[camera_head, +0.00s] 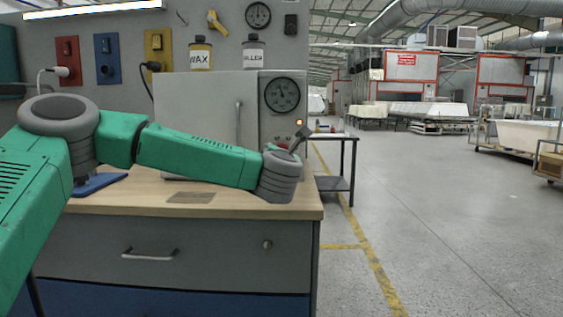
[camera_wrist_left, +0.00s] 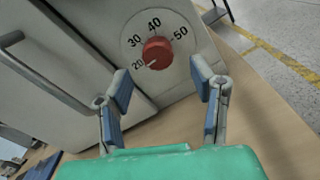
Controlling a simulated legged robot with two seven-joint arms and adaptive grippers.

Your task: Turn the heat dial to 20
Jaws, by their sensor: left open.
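The heat dial is a red round knob (camera_wrist_left: 157,53) on a white scale plate on the front of a grey oven-like cabinet (camera_head: 206,105). The numbers 20, 30, 40 and 50 show around it in the left wrist view. A white mark on the knob's lower left edge lies close to the 20; its exact alignment is hard to tell. My left gripper (camera_wrist_left: 162,80) is open, its two blue-padded fingers apart and empty, with the knob ahead between them. My right gripper is not in view.
The cabinet stands on a wooden-topped workbench (camera_head: 130,197) with drawers. A round gauge (camera_head: 282,95) and a lit orange lamp (camera_head: 299,122) are on its front, and a handle (camera_head: 238,125) is on its door. WAX (camera_head: 201,54) and FILLER (camera_head: 252,54) containers stand on top.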

